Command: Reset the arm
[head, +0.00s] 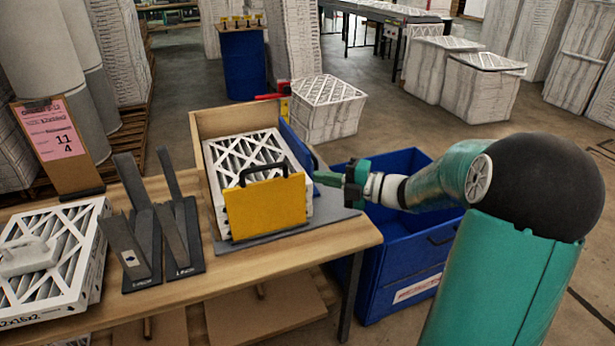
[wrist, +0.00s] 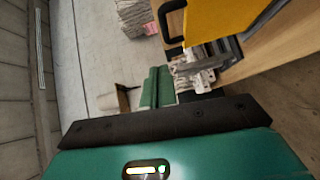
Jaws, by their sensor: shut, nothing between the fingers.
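My gripper (head: 328,178) is green and shut, with nothing between its fingers. In the head view it is just right of the yellow panel with a black handle (head: 264,207), above the right end of the wooden table (head: 345,238). It looks apart from the panel, though the exact gap is hard to tell. In the wrist view my gripper's green fingers (wrist: 157,86) lie together, and the yellow panel (wrist: 215,18) is at the top right. My green arm reaches in from the right of the head view, over a blue bin.
Pleated filters stand in a wooden box (head: 200,128) behind the yellow panel. Dark upright holders (head: 183,240) and a white-framed filter (head: 60,265) are on the table's left. The blue bin (head: 385,270) stands right of the table. Wrapped stacks and a blue barrel (head: 243,65) stand behind.

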